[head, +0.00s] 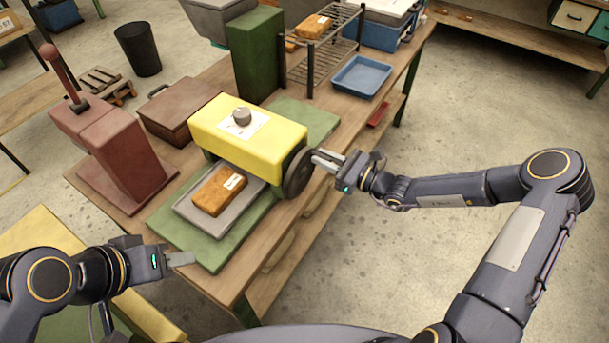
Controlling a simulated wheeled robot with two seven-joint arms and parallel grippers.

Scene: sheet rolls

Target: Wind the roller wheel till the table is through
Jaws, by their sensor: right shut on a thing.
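The yellow sheet roller (269,140) stands on a green base (222,243) on the wooden bench. Its dark roller wheel (298,172) is on the right side. A grey table (188,205) lies on the base in front of the roller, with its far edge under the yellow housing. An orange-brown block with a white label (215,193) lies on this table. My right gripper (316,158) is at the wheel's rim, shut on the wheel. My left gripper (192,258) is apart from the roller, at the lower left; its jaw gap is not clear.
A red lever press (121,150) and a brown box (177,112) stand left of the roller. A green block (257,55), a wire rack (325,50) and a blue tray (361,77) are behind it. The floor to the right is clear.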

